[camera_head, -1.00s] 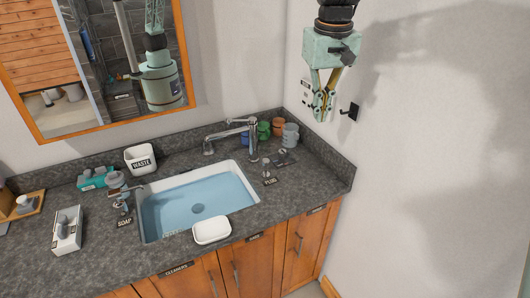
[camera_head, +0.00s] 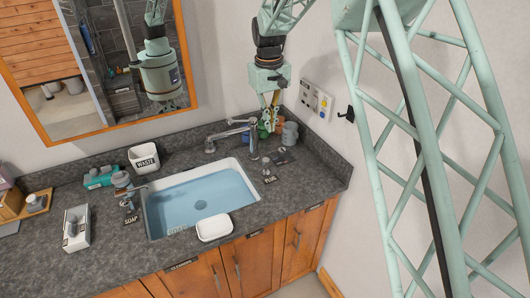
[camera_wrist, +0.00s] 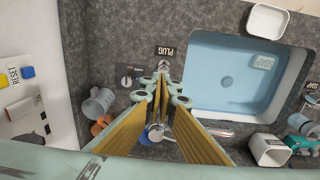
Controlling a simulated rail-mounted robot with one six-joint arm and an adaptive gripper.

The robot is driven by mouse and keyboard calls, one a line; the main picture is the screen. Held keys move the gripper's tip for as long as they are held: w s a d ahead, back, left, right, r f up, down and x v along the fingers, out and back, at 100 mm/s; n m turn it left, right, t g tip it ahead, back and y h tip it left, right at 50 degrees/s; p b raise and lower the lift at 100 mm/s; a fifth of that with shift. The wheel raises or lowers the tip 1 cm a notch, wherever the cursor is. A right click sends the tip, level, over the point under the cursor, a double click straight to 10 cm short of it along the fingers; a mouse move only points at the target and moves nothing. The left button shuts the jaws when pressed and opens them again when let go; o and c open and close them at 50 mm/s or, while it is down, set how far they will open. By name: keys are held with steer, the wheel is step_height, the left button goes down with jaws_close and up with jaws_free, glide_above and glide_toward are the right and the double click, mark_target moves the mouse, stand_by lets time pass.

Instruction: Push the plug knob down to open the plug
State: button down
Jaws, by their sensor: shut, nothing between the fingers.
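The plug knob (camera_head: 266,162) is a small metal knob on the grey counter, right of the sink. Its black PLUG label (camera_head: 271,179) lies in front of it. The sink (camera_head: 163,226) holds blue water, and its round drain (camera_head: 200,204) shows at the bottom. My gripper (camera_head: 269,122) is shut and empty, pointing down above the back of the counter, near the tap and cups. In the wrist view the closed fingertips (camera_wrist: 163,80) appear just below the plug knob (camera_wrist: 163,64) in the picture. Contact with the knob is not visible.
The tap (camera_head: 235,129) stands behind the sink. Several cups, including a grey one (camera_head: 290,134), stand in the back corner. A second labelled control (camera_head: 281,153) sits right of the knob. A soap dish (camera_head: 214,228) is on the front rim. A button panel (camera_head: 315,100) is on the wall.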

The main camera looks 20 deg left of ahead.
mark_target(265, 160)
steer(key=shift+w+a+f, duration=0.2)
steer(key=shift+a+f, duration=0.75)
steer(key=shift+a, duration=0.3)
steer(key=shift+f, duration=0.15)
steer(key=shift+w+d+f+p, duration=0.15)
steer(key=shift+f+p, duration=0.3)
steer(key=shift+f, duration=3)
steer(key=shift+w+a+f+p, duration=0.1)
steer(key=shift+f+p, duration=0.35)
steer(key=shift+f, duration=3)
steer(key=shift+f+b, duration=0.9)
steer(key=shift+f, duration=0.7)
steer(key=shift+r, duration=0.1)
step_height(265, 160, up, 14)
steer(key=shift+s, duration=0.3)
